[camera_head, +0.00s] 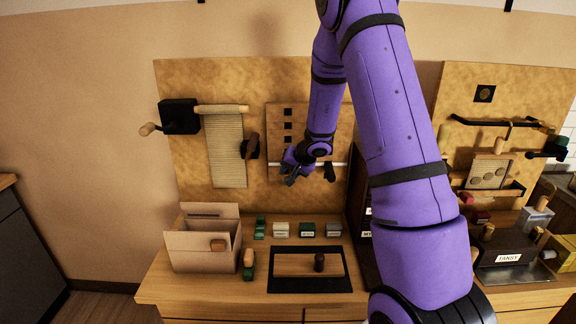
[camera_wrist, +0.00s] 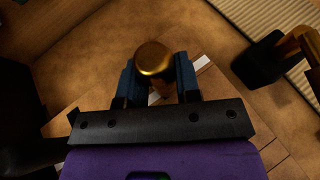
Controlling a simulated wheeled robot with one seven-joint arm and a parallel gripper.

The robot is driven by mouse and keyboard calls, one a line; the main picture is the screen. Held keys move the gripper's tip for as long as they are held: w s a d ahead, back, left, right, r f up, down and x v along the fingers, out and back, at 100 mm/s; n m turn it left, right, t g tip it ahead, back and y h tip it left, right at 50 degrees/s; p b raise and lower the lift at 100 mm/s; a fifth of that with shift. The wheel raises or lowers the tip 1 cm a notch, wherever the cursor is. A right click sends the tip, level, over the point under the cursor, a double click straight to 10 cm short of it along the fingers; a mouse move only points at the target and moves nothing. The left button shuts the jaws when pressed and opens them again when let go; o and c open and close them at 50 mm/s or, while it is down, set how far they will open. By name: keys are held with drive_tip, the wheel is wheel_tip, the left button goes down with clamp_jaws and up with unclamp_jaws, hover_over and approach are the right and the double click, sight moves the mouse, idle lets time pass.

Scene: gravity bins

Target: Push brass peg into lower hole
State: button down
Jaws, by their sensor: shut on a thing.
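My gripper (camera_head: 289,180) is in front of the lower part of the tan panel (camera_head: 277,112) on the back board. In the wrist view my gripper (camera_wrist: 156,78) is shut on the brass peg (camera_wrist: 154,57), whose round golden end shows between the two blue fingers. The peg cannot be made out in the head view. Several dark square holes (camera_head: 288,126) run down the panel's left side. A white strip (camera_head: 340,164) crosses the panel beside my gripper. I cannot tell which is the lower hole, or whether the peg touches the panel; my gripper and arm hide part of it.
Left of the panel are a slatted roll (camera_head: 226,150) and a dark knob (camera_head: 250,147). Below, the wooden bench holds an open box (camera_head: 188,252), small labelled blocks (camera_head: 307,230) and a black frame (camera_head: 283,284). A labelled dark box (camera_head: 505,249) stands at right.

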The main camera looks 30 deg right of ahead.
drive_tip(key=c, duration=0.7)
unclamp_jaws()
drive_tip(key=shift+c, duration=0.2)
drive_tip(key=v, duration=1)
drive_tip(key=shift+s+r, duration=0.2)
drive_tip(key=shift+r, duration=0.1)
